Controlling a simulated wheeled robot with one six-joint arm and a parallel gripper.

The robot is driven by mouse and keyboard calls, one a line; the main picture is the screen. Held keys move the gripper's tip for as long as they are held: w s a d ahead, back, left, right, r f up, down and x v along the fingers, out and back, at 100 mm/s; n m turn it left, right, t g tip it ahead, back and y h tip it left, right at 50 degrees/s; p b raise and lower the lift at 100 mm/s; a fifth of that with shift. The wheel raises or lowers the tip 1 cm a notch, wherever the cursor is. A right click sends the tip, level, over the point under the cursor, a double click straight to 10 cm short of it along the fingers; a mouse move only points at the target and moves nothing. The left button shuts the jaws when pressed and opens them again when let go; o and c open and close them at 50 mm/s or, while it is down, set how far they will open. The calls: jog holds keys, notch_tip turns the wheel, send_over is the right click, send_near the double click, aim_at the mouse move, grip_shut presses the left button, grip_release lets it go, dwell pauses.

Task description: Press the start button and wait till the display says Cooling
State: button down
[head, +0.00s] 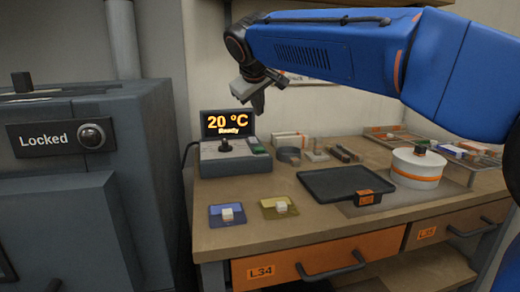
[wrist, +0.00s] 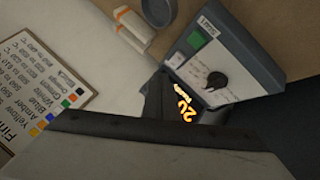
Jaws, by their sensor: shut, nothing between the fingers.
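The controller box (head: 235,163) stands at the back left of the bench. Its display (head: 228,124) reads "20 °C Ready" in orange. The box has a dark knob (head: 225,145) and a green start button (head: 258,149) at its right. In the wrist view the green button (wrist: 195,41) and knob (wrist: 215,80) are in sight, and the display (wrist: 183,103) shows partly, at a slant. My gripper (head: 258,108) is shut and empty. It is in the air above the box, near the display's upper right, apart from the button.
A grey furnace (head: 85,190) reading "Locked" stands at the left. A printed chart (wrist: 40,85) hangs on the wall.

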aim_at(259, 150)
jog(key=shift+f, duration=4.4)
jog(key=shift+f, duration=0.15)
jog(key=shift+f, duration=0.3)
jog(key=shift+f, duration=0.4)
jog(key=shift+r, duration=0.85)
jog(key=shift+r, duration=2.5)
jog(key=shift+s, duration=0.15)
